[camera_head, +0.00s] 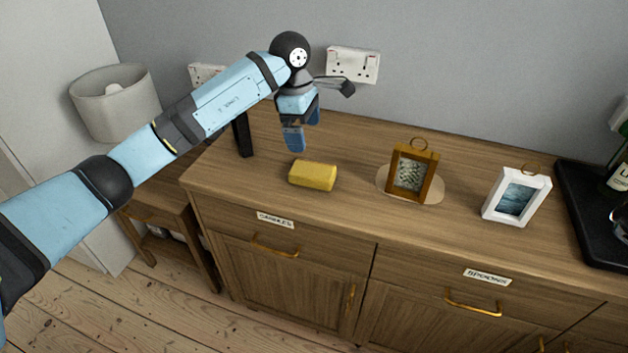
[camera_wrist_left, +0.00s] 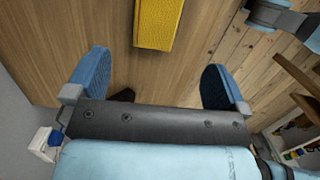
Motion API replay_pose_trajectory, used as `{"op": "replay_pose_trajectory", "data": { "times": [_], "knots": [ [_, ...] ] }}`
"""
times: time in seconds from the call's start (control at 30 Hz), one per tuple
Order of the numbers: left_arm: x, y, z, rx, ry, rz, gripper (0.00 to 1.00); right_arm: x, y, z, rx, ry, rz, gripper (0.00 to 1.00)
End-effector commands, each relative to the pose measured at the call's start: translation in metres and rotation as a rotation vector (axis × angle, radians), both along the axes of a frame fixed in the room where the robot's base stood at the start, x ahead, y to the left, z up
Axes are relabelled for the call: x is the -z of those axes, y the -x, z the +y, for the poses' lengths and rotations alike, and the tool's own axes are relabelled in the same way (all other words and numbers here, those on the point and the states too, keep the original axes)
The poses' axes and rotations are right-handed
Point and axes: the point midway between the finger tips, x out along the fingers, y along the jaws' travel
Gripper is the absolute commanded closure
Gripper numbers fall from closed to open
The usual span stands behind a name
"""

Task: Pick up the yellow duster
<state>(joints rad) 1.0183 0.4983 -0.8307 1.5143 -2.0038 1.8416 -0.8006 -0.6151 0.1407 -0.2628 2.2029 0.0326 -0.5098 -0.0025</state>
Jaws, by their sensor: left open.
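The yellow duster (camera_head: 313,176) is a small block lying on the top of the wooden sideboard (camera_head: 345,214), near its left end. My left gripper (camera_head: 300,138) is above the sideboard, behind the duster and a little to its left in the head view. In the left wrist view the blue fingers of the left gripper (camera_wrist_left: 154,85) stand wide apart with nothing between them. The duster (camera_wrist_left: 158,22) shows there beyond the fingertips, near the top edge and cut off by it. My right gripper is not in view.
A wooden picture frame (camera_head: 413,174) on a round mat (camera_head: 432,191) stands right of the duster. A white picture frame (camera_head: 516,197) and a black tray (camera_head: 590,213) are farther right. A black upright object (camera_head: 243,134) stands left of the gripper. A lamp (camera_head: 115,103) is at far left.

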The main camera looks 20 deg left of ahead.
Motion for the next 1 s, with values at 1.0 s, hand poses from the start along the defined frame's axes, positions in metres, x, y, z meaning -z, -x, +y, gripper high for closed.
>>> {"op": "replay_pose_trajectory", "data": {
  "times": [1.0],
  "knots": [
    [0.12, -0.004, -0.019, 0.001, 0.005, 0.001, 0.0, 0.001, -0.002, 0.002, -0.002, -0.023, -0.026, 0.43]
  ]
}}
